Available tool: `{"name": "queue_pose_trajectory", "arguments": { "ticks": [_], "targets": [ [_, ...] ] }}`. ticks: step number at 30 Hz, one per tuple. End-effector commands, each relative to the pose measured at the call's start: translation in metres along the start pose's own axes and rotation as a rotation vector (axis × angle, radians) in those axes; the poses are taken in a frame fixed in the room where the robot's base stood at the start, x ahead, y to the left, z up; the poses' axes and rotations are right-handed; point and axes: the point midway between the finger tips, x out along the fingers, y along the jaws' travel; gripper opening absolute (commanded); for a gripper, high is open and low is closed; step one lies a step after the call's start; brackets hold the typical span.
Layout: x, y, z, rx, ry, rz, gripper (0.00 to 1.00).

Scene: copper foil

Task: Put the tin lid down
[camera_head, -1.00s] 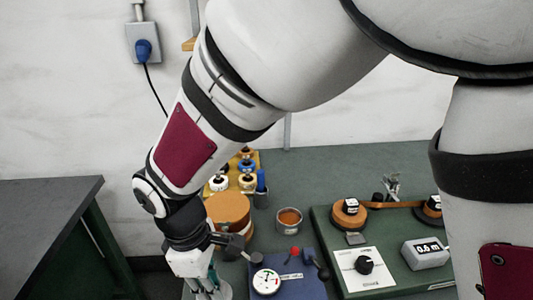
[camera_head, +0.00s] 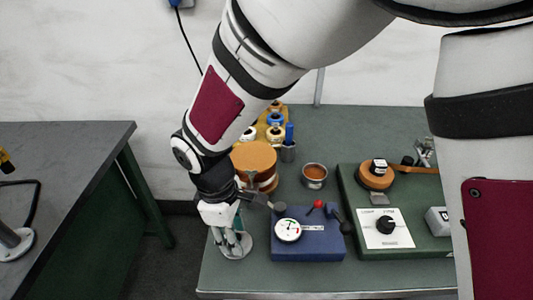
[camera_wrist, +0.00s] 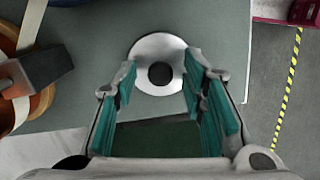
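A round, pale metal disc with a dark round centre, seemingly the tin lid (camera_wrist: 142,78), lies on the bench in the wrist view. It also shows in the head view (camera_head: 238,252), flat near the bench's front left corner. My gripper (camera_wrist: 160,62) points down over it, with its two teal-padded fingers wide apart on either side of the dark centre. The fingers do not touch that centre. I cannot tell whether the fingertips touch the disc's rim. In the head view, my gripper (camera_head: 230,240) hides part of the disc.
A blue block with a dial (camera_head: 310,248) stands close on the right. Behind are a large copper-coloured roll (camera_head: 254,157) and a small cup (camera_head: 314,175). A green board (camera_head: 425,250) with a control box lies further right. The bench's left edge is close, with a gap beyond.

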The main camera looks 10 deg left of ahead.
Motion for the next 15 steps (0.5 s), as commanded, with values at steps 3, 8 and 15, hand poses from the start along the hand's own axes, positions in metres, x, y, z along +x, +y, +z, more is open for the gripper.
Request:
{"name": "queue_pose_trajectory", "arguments": {
  "ticks": [3,8,15],
  "targets": [
    [0.0,0.0,0.0,0.0,0.0,0.0,0.38],
    [-0.003,0.0,0.0,0.0,0.0,0.0,0.38],
    [-0.036,0.001,0.0,0.001,0.003,0.003,0.38]
  ]
}}
